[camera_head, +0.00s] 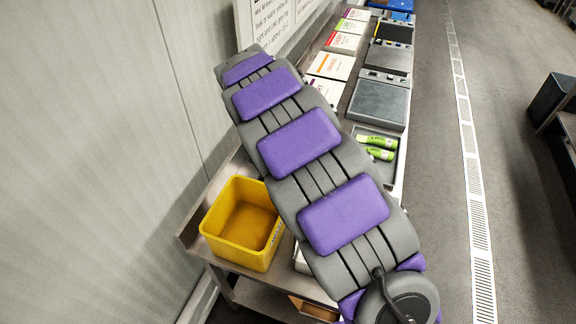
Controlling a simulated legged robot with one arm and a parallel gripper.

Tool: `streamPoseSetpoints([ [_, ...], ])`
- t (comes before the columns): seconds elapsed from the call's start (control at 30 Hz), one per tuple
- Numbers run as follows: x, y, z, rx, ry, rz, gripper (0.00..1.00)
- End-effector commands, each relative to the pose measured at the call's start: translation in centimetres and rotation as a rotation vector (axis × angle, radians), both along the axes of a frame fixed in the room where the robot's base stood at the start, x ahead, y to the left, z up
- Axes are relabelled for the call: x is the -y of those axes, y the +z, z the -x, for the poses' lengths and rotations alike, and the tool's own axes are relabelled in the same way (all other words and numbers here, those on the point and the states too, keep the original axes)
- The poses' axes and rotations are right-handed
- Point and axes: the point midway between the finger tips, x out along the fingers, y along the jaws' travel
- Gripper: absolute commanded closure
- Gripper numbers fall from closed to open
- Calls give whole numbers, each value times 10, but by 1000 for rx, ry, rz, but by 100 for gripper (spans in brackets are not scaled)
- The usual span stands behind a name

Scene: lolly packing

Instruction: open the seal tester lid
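Several flat dark grey units stand in a row along the right side of the bench. The nearest (378,104) has a broad grey top, and a second unit (389,58) and a third (394,33) sit behind it. I cannot tell which one is the seal tester, nor make out a raised lid on any. My purple and grey arm crosses the middle of the view and hides part of the bench. My gripper is not visible.
A yellow bin (243,222) stands empty on the near left of the bench. Green-wrapped packs (377,147) lie in a tray beside my arm. White cards (332,65) line the bench's back side. A grey wall is at left. Open floor (432,190) runs along the right.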

Motion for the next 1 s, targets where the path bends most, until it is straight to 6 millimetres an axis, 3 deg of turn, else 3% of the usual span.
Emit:
streamPoseSetpoints([
  [0.57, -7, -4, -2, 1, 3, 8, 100],
  [0.6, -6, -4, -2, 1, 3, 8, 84],
  [0.8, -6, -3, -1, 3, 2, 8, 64],
  [1.0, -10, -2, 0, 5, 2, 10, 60],
])
